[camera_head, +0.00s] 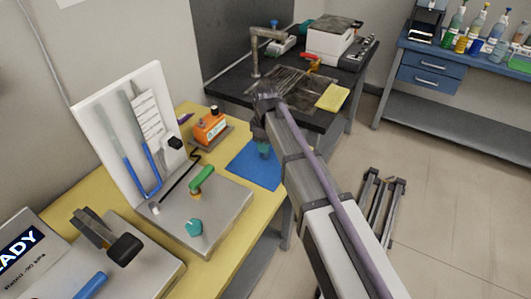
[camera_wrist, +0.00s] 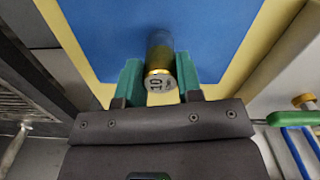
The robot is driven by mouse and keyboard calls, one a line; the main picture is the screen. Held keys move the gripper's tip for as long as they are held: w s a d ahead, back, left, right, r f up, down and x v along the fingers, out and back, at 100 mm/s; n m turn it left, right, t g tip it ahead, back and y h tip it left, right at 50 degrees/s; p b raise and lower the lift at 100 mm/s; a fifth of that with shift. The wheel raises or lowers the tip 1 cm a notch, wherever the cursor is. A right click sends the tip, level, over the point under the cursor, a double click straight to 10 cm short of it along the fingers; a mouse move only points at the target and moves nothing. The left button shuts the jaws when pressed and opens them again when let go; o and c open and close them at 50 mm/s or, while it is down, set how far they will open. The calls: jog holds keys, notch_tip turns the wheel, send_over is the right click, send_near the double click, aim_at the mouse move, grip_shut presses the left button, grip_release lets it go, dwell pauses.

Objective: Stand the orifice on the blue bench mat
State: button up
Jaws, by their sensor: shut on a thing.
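The orifice (camera_wrist: 160,62) is a small brass cylinder with a grey end face marked "10". My gripper (camera_wrist: 159,76) is shut on it, with a teal finger on each side, in the wrist view. The blue bench mat (camera_wrist: 205,25) lies behind the orifice there. In the head view the mat (camera_head: 250,172) lies on the yellow bench, and my gripper (camera_head: 264,150) is over its upper right part. The orifice cannot be made out in the head view. I cannot tell whether it touches the mat.
A steel plate (camera_head: 225,212) with a green-handled valve (camera_head: 202,179) and a teal knob (camera_head: 194,227) stands left of the mat. An orange device (camera_head: 210,128) is behind it. A dark bench (camera_head: 330,110) with a sink lies beyond. Most of the mat's left side is clear.

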jog(key=shift+f, duration=0.4)
jog(key=shift+c, duration=0.5)
jog(key=shift+f, duration=0.15)
jog(key=o, duration=1.1)
notch_tip(320, 180, up, 12)
jog(key=p, duration=1.2)
jog(key=shift+r+p, duration=0.2)
jog(key=shift+p, duration=0.1)
